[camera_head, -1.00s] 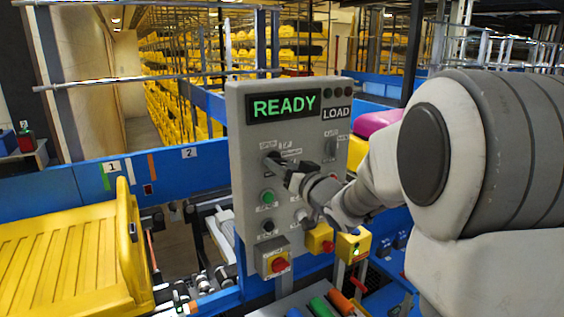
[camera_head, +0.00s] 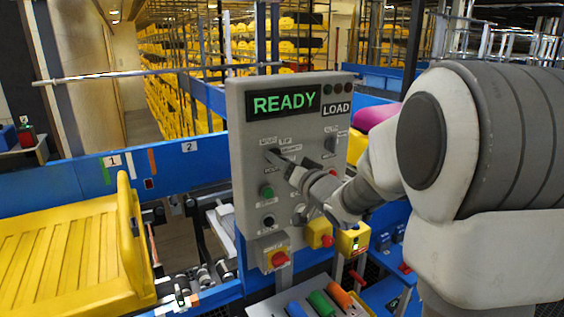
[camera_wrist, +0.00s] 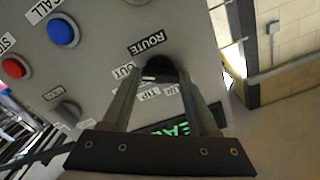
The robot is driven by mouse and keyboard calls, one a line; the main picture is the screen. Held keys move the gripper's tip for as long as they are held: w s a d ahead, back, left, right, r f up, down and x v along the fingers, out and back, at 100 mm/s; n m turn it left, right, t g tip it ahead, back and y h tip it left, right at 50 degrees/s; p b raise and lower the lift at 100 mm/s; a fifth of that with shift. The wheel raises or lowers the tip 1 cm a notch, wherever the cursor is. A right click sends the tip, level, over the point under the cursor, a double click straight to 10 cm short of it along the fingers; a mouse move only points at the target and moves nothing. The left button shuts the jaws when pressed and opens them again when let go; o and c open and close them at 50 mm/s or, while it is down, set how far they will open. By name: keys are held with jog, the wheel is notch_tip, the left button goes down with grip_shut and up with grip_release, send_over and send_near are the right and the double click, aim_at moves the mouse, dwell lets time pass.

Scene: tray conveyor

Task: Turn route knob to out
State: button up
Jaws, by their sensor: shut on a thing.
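The grey control panel (camera_head: 236,130) has a green READY display (camera_head: 284,102) and a LOAD sign. The black route knob (camera_wrist: 158,66) sits under a ROUTE label (camera_wrist: 146,43) in the wrist view, with an OUT label (camera_wrist: 123,71) beside it. More small labels, one reading TIP, lie between the fingers and are partly hidden. My gripper (camera_wrist: 161,75) is shut on the route knob, one finger on each side. In the head view my gripper (camera_head: 280,162) reaches the panel's upper left from the right and hides most of the knob. I cannot tell the exact pointer direction.
A green button (camera_head: 267,192) and a black button (camera_head: 268,222) lie below on the panel. Another knob (camera_head: 331,146) is to the right. A yellow tray (camera_head: 60,255) lies at the left.

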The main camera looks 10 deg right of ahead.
jog(key=o, duration=1.4)
